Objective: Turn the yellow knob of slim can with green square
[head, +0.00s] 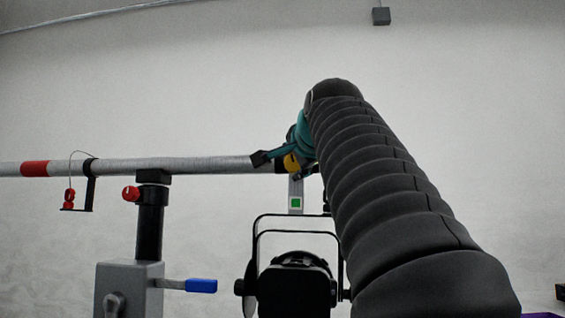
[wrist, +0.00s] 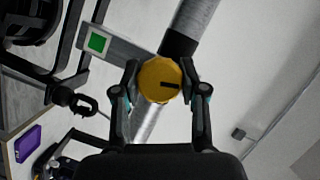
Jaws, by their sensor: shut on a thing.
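The yellow knob (wrist: 158,80) is round with a dark bar mark on its face. It sits at the clamp by the pipe, beside the hanger strap with the green square (wrist: 97,42). My gripper (wrist: 159,84) is shut on the knob, one finger on each side of it. In the head view the knob (head: 291,163) is partly hidden by my gripper (head: 283,157) and arm. The green square (head: 296,203) shows just below it. The black can (head: 293,285) hangs from its yoke under the strap.
A grey pipe (head: 200,166) with a red band runs across on the left. A stand with a grey block (head: 128,285), a red knob (head: 130,193) and a blue-handled lever (head: 201,286) holds it. A small bracket with red parts (head: 70,197) hangs further left.

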